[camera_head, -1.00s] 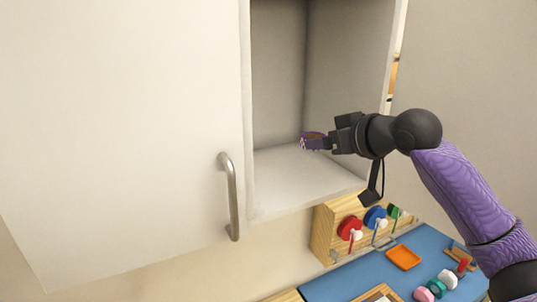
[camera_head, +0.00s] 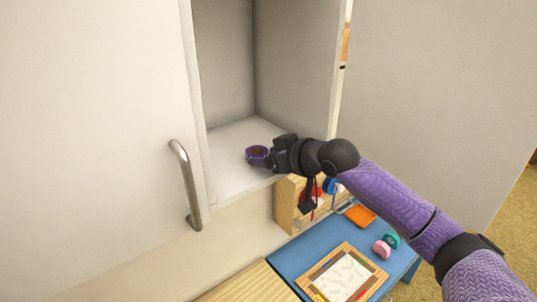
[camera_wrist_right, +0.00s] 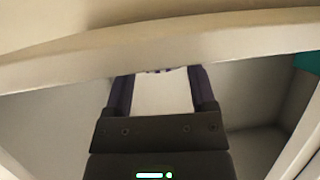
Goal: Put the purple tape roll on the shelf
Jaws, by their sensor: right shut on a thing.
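The purple tape roll (camera_head: 257,156) has a brownish inside. It is at the front part of the open cabinet's shelf (camera_head: 236,186), low over the white shelf board; I cannot tell whether it touches it. My right gripper (camera_head: 271,157) is shut on the roll's right side, reaching in from the right. My left gripper is not in view.
A closed cabinet door with a metal handle (camera_head: 186,185) is left of the opening. The cabinet's right wall (camera_head: 297,65) is close to my gripper.

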